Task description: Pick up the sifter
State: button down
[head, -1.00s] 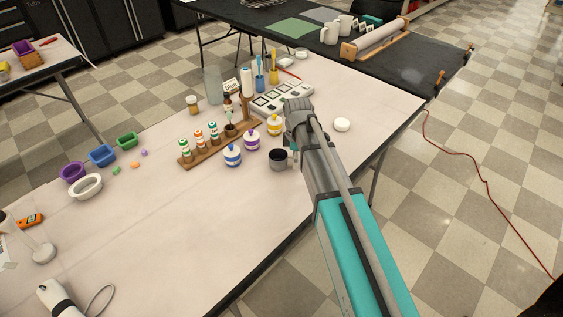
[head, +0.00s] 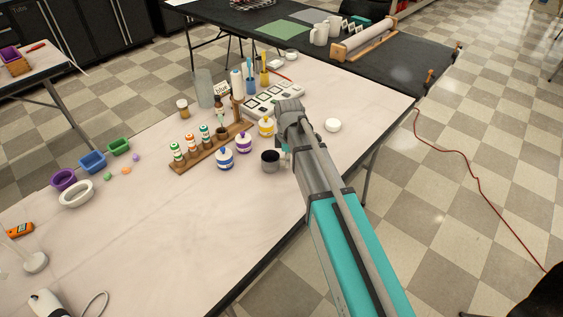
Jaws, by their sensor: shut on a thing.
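The sifter (head: 270,161) looks like a small grey metal cup with a dark inside. It is upright near the right front edge of the pale table (head: 190,235). My gripper (head: 283,153) is at the sifter's right side, shut on it. The fingers are mostly hidden behind my wrist and forearm, so the exact contact does not show. I cannot tell whether the sifter's base touches the table.
Lidded jars in blue (head: 224,158), purple (head: 243,143) and yellow (head: 266,126) stand close by on the left and behind. A wooden bottle rack (head: 200,153) is farther left. A white disc (head: 333,125) lies to the right. The table's front middle is clear.

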jog(key=shift+r, duration=0.15)
notch_tip(320, 180, up, 3)
jog(key=p, duration=0.3)
jog(key=s+d+r+p, duration=0.2)
jog(key=s+r+p, duration=0.2)
jog(key=s+p, duration=0.1)
jog(key=s+d+r+p, duration=0.3)
jog(key=s+r+p, duration=0.2)
jog(key=s, duration=0.3)
jog(key=shift+d+r, duration=0.25)
jog(key=shift+r, duration=0.05)
jog(key=shift+w+d, duration=0.1)
jog(key=shift+w, duration=0.05)
dwell(0.4)
